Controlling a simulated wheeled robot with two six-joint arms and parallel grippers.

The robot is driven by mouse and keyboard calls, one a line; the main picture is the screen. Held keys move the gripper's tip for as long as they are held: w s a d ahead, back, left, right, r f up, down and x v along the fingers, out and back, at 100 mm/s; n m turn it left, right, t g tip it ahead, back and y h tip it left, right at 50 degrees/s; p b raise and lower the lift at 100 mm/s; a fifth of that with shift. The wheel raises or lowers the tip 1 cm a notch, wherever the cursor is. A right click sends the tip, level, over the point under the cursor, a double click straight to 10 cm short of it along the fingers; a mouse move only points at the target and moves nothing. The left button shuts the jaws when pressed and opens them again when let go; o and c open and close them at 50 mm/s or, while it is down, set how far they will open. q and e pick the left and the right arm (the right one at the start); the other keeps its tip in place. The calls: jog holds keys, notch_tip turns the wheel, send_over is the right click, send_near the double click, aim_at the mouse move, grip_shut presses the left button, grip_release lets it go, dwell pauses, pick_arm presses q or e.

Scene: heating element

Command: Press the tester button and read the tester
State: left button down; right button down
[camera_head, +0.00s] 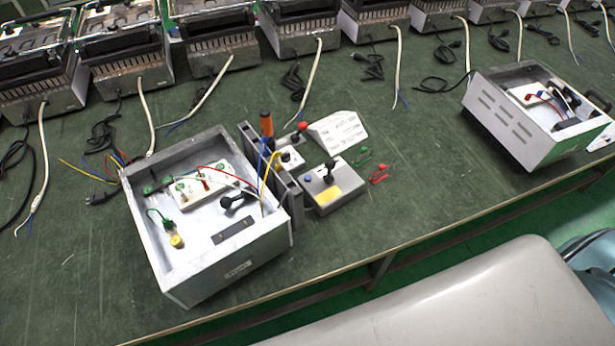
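A small grey box (322,199) with a yellow label and a black knob on top stands on the green bench, right of the open metal housing; it looks like the tester. A small blue button (308,180) sits near its left corner. A red round knob or button (302,126) shows behind it, near a small white unit (290,158); I cannot tell which part it belongs to. No display reading can be made out. Neither of my grippers is in view.
The open metal housing (180,287) with wired parts stands at left. A white slotted block (338,132), an orange handle (267,125), green clips (362,155) and red clips (379,175) lie close by. Another housing (500,122) stands at right. Heater units line the back.

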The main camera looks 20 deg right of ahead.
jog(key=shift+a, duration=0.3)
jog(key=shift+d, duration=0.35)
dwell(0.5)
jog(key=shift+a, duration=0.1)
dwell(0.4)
